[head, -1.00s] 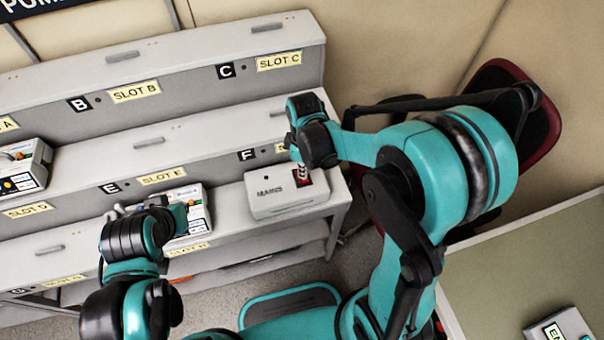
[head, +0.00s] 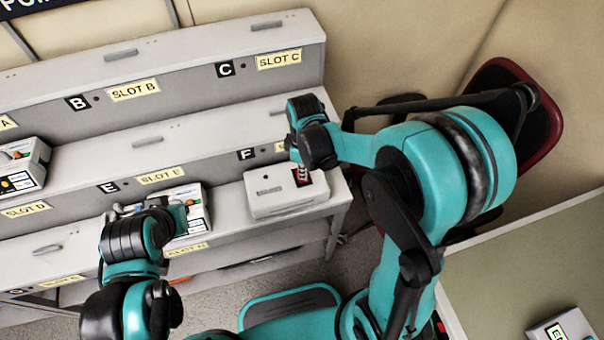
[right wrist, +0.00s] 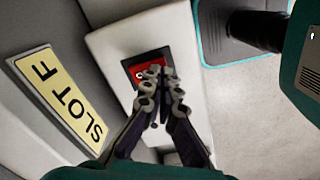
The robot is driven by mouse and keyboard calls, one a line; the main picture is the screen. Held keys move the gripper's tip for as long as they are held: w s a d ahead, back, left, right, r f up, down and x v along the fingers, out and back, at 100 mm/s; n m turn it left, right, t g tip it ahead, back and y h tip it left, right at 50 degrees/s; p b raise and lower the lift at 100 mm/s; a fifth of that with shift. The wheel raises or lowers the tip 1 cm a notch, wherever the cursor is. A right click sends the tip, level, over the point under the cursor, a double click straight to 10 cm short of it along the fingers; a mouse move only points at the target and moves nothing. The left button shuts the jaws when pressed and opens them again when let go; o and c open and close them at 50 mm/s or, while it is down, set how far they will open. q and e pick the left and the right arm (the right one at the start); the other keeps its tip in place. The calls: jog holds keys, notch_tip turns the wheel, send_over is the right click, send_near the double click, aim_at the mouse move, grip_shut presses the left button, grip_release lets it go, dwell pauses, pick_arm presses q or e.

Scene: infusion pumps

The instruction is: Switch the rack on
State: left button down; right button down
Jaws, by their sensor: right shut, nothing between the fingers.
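The tiered grey rack (head: 215,125) has labelled slots. A green-topped table (head: 545,250) with a device (head: 562,328) is at right. A dark red chair (head: 535,110) stands behind my right arm.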

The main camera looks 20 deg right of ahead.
jog(key=shift+f+b, duration=0.45)
jog(key=shift+f, duration=0.1)
notch_tip(320, 180, up, 7)
jog(key=p, duration=0.5)
dwell(0.5)
jog(key=shift+r, duration=0.1)
dwell(0.4)
jog(key=s+d+r+m+t+b, duration=0.4)
jog(key=s+r+m+t, duration=0.2)
jog(key=s+m, duration=0.4)
jog(key=shift+s+d+r+m+t, duration=0.2)
jog(key=shift+d+m+t, duration=0.3)
jog(key=shift+m, duration=0.7)
